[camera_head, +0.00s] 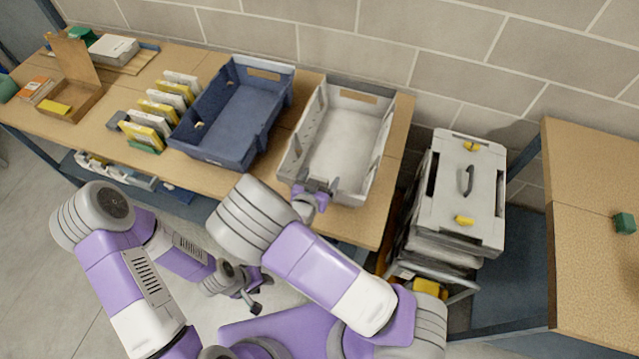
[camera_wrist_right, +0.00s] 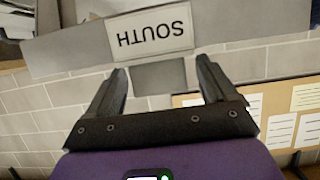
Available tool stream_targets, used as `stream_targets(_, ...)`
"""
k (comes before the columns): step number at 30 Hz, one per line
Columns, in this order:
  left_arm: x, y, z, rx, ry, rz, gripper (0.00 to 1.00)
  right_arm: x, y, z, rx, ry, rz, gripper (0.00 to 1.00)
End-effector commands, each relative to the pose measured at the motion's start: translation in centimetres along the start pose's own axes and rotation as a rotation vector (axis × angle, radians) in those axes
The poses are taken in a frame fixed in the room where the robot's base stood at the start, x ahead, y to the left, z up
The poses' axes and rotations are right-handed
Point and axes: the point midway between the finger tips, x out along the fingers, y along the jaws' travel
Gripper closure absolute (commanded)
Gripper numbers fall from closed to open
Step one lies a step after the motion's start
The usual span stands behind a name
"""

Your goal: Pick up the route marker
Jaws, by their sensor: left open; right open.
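I cannot tell for sure which thing is the route marker. In the right wrist view, a grey panel (camera_wrist_right: 80,50) crosses the top, with a white label reading SOUTH (camera_wrist_right: 150,31) upside down. A darker grey block (camera_wrist_right: 158,77) shows below the label, between the fingers of my open right gripper (camera_wrist_right: 160,88); contact is not clear. In the head view, my right gripper (camera_head: 318,188) is at the near edge of the light grey crate (camera_head: 283,158). My left gripper (camera_head: 248,292) is open and empty, low in front of the bench.
A blue crate (camera_head: 178,138) stands left of the light grey crate on the wooden bench (camera_head: 368,222). Upright yellow and white packs (camera_head: 165,112) stand further left. Stacked grey cases (camera_head: 440,190) stand right of the bench. A green block (camera_head: 624,223) sits on the right table (camera_head: 580,270).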

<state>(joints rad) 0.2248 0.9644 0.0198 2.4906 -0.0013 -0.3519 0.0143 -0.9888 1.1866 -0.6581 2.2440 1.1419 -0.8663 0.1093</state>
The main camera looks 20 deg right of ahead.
Motion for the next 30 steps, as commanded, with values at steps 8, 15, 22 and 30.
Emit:
stream_targets(8, 0.0, 0.0, 0.0, 0.0, 0.0, 0.0, 0.57, 0.0, 0.0, 0.0, 0.0, 0.0, 0.0, 0.32)
stream_targets(15, 0.0, 0.0, 0.0, 0.0, 0.0, 0.0, 0.57, 0.0, 0.0, 0.0, 0.0, 0.0, 0.0, 0.69)
stream_targets(22, 0.0, 0.0, 0.0, 0.0, 0.0, 0.0, 0.57, -0.1, 0.0, -0.1, 0.001, 0.0, 0.0, 0.7)
stream_targets(30, -0.8, 0.3, 0.0, 0.0, 0.0, 0.0, 0.57, -1.6, -0.1, -3.7, 0.006, 0.002, -0.003, 0.7)
